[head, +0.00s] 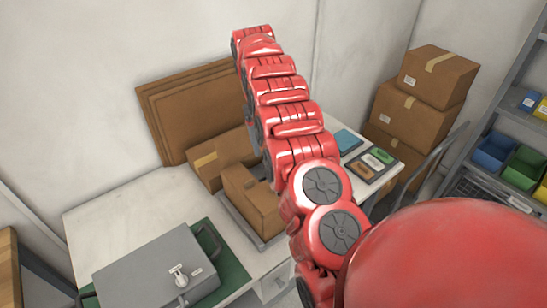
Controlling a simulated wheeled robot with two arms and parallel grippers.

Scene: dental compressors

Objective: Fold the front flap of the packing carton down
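The brown packing carton (255,208) stands on the white table (140,210), right of the grey metal case. My red arm crosses the view from the lower right to the top centre and covers the carton's right part. The state of its front flap cannot be made out clearly. A brown cardboard piece with tan tape (205,163) shows just behind the carton; whether it is part of the carton I cannot tell. No gripper fingers can be made out. My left arm does not show.
A grey case (150,268) with a knob lies on a green mat (232,272) at the front. Flat cardboard sheets (190,110) lean on the wall. Stacked boxes (415,112) and a shelf with bins (495,152) stand right. The table's left part is clear.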

